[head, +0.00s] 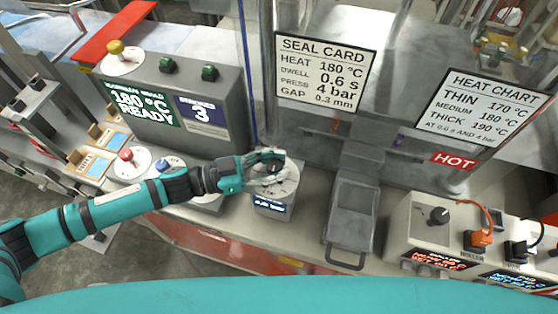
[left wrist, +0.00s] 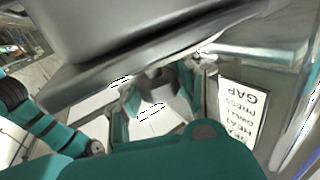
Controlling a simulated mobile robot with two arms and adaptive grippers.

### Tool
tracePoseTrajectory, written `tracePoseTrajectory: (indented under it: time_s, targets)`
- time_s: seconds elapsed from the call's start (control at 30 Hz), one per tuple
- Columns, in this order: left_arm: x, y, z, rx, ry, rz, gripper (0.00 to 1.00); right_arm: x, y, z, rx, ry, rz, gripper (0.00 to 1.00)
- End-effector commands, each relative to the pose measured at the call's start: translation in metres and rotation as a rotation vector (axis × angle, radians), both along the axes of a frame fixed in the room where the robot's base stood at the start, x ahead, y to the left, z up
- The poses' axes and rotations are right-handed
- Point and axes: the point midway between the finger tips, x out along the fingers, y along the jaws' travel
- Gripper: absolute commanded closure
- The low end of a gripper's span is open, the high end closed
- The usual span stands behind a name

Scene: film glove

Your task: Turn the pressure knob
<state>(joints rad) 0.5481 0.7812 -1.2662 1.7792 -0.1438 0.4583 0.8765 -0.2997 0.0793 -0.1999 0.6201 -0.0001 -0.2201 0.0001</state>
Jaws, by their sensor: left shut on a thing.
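The pressure knob (head: 270,168) is a dark knob on top of a small grey-white round unit (head: 287,187) with a blue-lit display on its front, in the middle of the head view. My left gripper (head: 272,164) reaches in from the left and is shut on the knob, its fingers on either side of it. The fingers hide much of the knob and part of the dial. In the left wrist view, the grey knob (left wrist: 158,92) sits between the fingers, above a white dial face with black marks. My right gripper is not in view.
A seal card (head: 322,75) reading "PRESS 4 bar" stands behind the unit. A grey tray with a handle (head: 352,220) lies right of the unit. Red (head: 127,154) and blue (head: 164,163) buttons are near my left forearm.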

Motion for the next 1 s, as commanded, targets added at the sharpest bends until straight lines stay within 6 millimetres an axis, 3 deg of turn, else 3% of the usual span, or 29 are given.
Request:
tracePoseTrajectory:
  time_s: [0.7,0.73,0.93,1.0]
  targets:
    - [0.0003,0.0023,-0.0035,0.008,0.001,-0.069,1.0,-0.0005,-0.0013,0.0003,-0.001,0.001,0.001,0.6]
    - [0.0003,0.0023,-0.0035,0.008,0.001,-0.069,0.7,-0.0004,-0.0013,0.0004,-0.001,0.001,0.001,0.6]
    - [0.0001,0.0013,-0.0021,0.005,0.0,-0.07,0.44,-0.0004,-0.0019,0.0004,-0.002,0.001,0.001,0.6]
    - [0.0,0.0008,-0.0016,0.004,0.0,-0.07,0.41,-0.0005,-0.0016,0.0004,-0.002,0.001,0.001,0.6]
